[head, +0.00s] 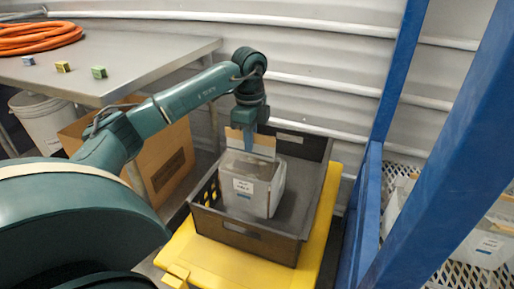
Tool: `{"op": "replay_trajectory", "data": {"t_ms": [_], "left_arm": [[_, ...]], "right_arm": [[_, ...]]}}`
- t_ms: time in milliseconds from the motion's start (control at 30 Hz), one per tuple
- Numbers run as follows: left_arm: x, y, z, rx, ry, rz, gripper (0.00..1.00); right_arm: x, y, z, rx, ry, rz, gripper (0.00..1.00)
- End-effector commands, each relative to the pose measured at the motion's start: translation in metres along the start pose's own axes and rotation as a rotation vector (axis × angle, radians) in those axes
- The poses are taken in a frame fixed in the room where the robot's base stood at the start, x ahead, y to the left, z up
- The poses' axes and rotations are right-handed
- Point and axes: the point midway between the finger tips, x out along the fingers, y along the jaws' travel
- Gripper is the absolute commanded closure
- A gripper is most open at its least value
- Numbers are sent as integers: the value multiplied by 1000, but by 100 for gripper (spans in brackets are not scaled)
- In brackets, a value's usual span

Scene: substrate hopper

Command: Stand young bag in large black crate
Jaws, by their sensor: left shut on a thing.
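The large black crate (240,238) sits on a yellow stand at the centre of the head view. A pale, see-through bag with a white label (258,190) is inside the crate, roughly upright, towards its left part. My left gripper (249,140) comes down from above and is shut on the bag's top edge, next to a tan flap. The fingertips are partly hidden there. I cannot tell whether the bag's bottom touches the crate floor. My right gripper is not in view.
The yellow stand (205,262) carries the crate. A steel table (130,55) with an orange hose (38,38) and small blocks is at left; a cardboard box (165,165) and white bucket (45,120) stand below. A blue frame (368,215) and mesh shelf with bags are at right.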

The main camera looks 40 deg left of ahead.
Motion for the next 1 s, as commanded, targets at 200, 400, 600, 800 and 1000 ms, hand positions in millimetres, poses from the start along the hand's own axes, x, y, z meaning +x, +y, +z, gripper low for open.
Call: {"op": "replay_trajectory", "data": {"t_ms": [200,400,600,800,1000], "left_arm": [[49,-1,0,1,2,-3,100],[79,-2,0,2,4,-6,100],[89,-2,0,3,4,-7,100],[116,-2,0,2,2,-4,100],[137,-2,-1,3,4,-7,100]], "right_arm": [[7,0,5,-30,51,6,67],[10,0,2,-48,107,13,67],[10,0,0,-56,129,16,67],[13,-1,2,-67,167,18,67],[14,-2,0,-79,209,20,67]]}}
